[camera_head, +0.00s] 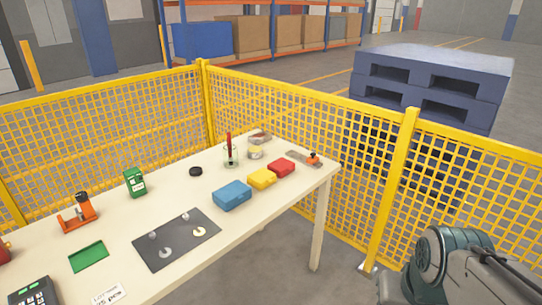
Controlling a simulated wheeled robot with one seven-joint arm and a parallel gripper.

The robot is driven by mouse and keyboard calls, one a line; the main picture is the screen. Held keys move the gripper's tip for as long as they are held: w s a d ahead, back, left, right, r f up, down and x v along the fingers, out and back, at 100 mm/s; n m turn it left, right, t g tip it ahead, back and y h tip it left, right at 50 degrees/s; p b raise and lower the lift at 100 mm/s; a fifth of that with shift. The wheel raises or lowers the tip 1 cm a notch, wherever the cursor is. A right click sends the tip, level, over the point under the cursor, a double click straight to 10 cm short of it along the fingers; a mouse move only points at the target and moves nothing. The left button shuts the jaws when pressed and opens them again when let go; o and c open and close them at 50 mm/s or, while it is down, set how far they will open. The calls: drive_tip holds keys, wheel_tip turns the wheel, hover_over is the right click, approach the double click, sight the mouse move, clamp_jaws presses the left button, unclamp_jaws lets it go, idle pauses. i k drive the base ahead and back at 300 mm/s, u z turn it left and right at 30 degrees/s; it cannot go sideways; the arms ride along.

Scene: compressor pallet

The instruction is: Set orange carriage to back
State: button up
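A small orange carriage (313,159), with a dark part on top, sits on a short grey rail (297,155) at the far right corner of the table. The carriage is at the right end of the rail, close to the table's edge, and the rail's left part is bare. It is too small to make out finer detail. My gripper is not in view; only my arm links show at the bottom right, apart from the table.
Red (281,167), yellow (262,179) and blue (232,195) boxes stand in a row left of the rail. A yellow mesh fence (290,112) runs behind the table (215,240).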

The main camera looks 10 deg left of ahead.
sight(313, 159)
drive_tip(key=z, duration=0.05)
drive_tip(key=i, duration=2)
drive_tip(key=u, duration=0.75)
